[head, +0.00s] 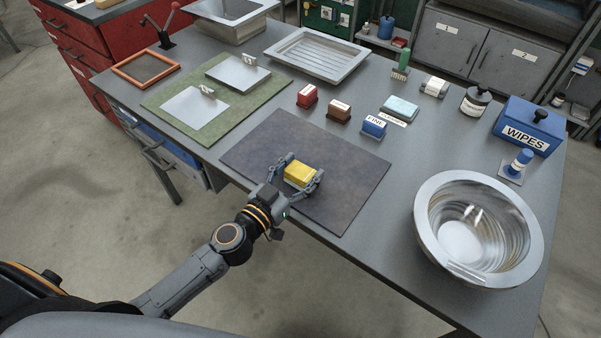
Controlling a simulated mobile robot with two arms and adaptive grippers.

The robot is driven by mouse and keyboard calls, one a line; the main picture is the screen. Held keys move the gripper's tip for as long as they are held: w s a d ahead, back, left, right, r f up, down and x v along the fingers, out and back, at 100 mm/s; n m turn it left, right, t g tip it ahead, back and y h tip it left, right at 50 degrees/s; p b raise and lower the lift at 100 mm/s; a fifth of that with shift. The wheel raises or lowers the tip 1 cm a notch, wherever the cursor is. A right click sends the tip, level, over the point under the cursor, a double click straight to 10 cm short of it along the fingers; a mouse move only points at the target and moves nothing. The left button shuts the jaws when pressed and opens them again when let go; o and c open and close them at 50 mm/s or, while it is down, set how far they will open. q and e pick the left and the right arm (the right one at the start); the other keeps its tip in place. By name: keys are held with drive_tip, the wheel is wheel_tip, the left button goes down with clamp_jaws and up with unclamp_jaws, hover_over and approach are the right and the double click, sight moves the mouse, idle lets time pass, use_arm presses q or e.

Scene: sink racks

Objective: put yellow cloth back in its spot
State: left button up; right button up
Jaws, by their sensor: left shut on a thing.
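The yellow cloth (299,176) is a small folded block over the dark mat (345,205) at the front middle of the table. My left gripper (302,178) comes in from the front left and is shut on the yellow cloth, with a finger on each side. I cannot tell whether the cloth touches the mat or is slightly above it. A light blue cloth (400,107) lies farther back, with a small label (392,119) in front of it. My right gripper is not in view.
Red (307,96), brown (339,110) and blue (374,126) blocks stand behind the mat. A metal bowl (426,222) is at the front right, a blue WIPES box (541,118) behind it. A green mat (170,97) with metal plates is at left, a tray (316,55) at the back.

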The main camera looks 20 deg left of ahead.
use_arm(q)
drive_tip(key=shift+f, duration=0.15)
drive_tip(key=o, duration=1.1)
drive_tip(key=shift+r, duration=0.25)
drive_tip(key=shift+s+a+f, duration=0.1)
drive_tip(key=shift+s+f, duration=0.05)
drive_tip(key=shift+s, duration=0.1)
drive_tip(key=b+v, duration=0.4)
drive_tip(key=v, duration=0.7)
drive_tip(key=shift+s, duration=0.25)
